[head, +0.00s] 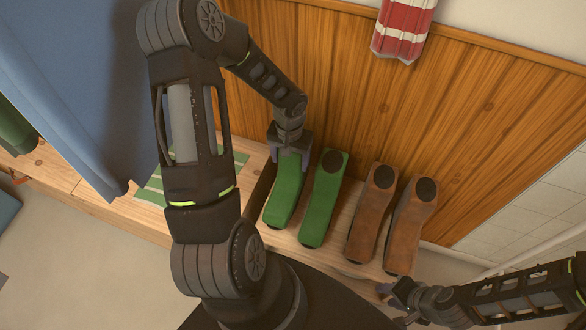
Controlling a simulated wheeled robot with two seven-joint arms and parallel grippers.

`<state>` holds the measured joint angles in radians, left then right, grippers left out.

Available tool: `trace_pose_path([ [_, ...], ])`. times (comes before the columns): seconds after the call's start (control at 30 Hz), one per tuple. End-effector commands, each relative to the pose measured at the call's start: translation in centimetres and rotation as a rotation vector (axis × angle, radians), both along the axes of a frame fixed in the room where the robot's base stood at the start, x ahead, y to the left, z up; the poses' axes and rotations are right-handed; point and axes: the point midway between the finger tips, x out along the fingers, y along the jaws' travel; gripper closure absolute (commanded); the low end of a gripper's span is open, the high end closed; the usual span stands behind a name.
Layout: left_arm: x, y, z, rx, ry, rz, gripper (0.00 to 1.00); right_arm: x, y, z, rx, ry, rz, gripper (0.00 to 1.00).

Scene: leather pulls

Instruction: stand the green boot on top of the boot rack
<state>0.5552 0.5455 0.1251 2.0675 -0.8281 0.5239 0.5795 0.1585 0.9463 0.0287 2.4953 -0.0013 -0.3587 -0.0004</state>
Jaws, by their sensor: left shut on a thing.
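My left gripper (291,155) is shut on the upper end of the left green boot (284,204). This boot is upright or nearly so, at the left of a row of boots; I cannot tell whether its sole touches the wood below. A second green boot (321,205) stands just to its right, with its dark round opening showing. The light wooden surface under the row (336,242) seems to be the boot rack's top, though its frame is mostly hidden. My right gripper (396,293) is low at the right, away from the green boots; its jaws are too small to read.
Two brown boots (372,212) (411,222) stand right of the green ones. A green striped cloth (150,194) lies on the wooden bench (90,196) at left. A blue cloth (85,75) hangs at left, a red-and-white one (403,28) on the wall. Wood panelling (450,110) rises behind.

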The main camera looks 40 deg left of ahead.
Motion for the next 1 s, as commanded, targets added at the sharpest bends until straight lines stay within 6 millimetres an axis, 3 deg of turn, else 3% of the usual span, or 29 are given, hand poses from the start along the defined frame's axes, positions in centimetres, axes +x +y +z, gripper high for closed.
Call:
trace_pose_path([
  [0.43,0.1,0.1,-1.1,0.002,-0.002,0.001,1.0,0.0,0.0,-0.1,0.0,0.0,0.0,0.64],
  [0.73,0.1,0.1,-4.5,0.001,-0.001,0.0,1.0,0.0,0.0,-0.4,0.0,0.0,0.0,0.64],
  [1.0,0.1,0.1,-4.5,0.002,-0.003,0.0,1.0,0.0,0.0,-0.4,0.0,0.0,0.0,0.64],
])
